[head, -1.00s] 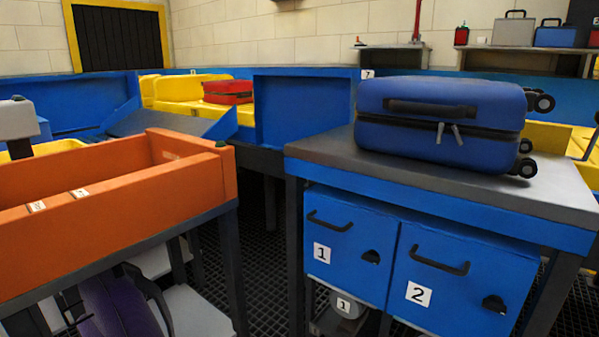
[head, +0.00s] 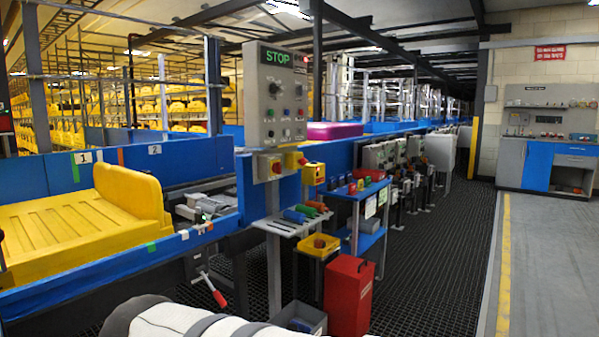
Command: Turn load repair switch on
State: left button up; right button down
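A grey control panel (head: 276,95) stands upright at the conveyor's side in the head view. Its green display (head: 279,58) reads STOP, and several small knobs and buttons sit below it. Yellow boxes with red buttons (head: 313,173) are mounted under and beside the panel. The labels are too small to read, so I cannot tell which control is the load repair switch or how it is set. Neither of my grippers is in view.
A yellow tray (head: 60,235) lies on the blue-sided conveyor at left. A red lever (head: 217,297) hangs below its edge. A red bin (head: 348,297) and blue tool stand (head: 360,243) are right of the panel. The grey aisle (head: 545,260) at right is clear; a blue-fronted workbench (head: 537,165) stands behind.

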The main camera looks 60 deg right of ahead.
aim_at(276, 167)
jog(key=z, duration=1.95)
